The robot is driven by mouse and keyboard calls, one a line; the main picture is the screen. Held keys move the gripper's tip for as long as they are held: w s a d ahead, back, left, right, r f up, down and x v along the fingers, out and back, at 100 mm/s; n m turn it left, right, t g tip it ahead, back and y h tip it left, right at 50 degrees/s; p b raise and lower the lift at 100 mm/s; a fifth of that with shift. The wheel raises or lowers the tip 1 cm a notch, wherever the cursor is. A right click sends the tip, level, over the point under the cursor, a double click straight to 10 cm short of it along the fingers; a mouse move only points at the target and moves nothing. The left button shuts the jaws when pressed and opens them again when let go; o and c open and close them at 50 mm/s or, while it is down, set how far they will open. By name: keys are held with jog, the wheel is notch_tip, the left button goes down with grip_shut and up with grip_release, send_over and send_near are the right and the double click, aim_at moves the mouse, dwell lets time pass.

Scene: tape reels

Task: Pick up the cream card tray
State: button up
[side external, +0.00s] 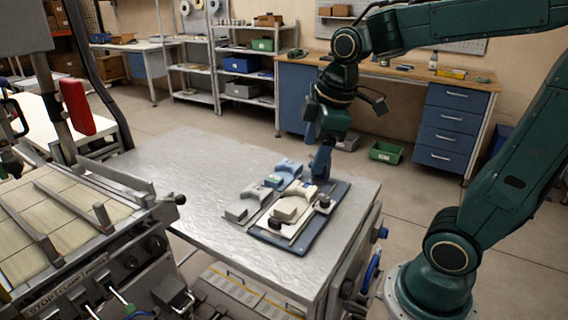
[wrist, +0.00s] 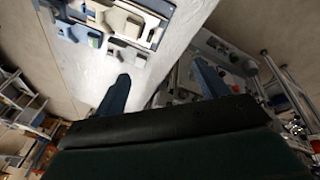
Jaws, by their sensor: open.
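A cream piece (side external: 290,208), which looks like the cream card tray, sits among other holders on a dark blue board (side external: 274,239) near the right end of the metal table.
A grey holder (side external: 246,205) and a blue holder (side external: 285,171) stand close to the cream piece. The left of the metal table (side external: 185,170) is bare. A machine with slats (side external: 60,225) stands at the table's left. A workbench (side external: 450,80) stands behind.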

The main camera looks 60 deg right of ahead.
jog(key=w+d+f+n+g, duration=0.2)
jog(key=w+d+f+n, duration=0.25)
jog(key=w, duration=0.25)
jog(key=n+g, duration=0.1)
jog(key=n, duration=0.5)
send_over(286, 206)
notch_tip(286, 206, down, 6)
jog(key=shift+f, duration=0.2)
jog(key=shift+f, duration=0.1)
jog(key=shift+f, duration=4.2)
jog(key=shift+f, duration=0.15)
jog(key=shift+f, duration=2.45)
jog(key=shift+c, duration=0.2)
jog(key=c, duration=1.1)
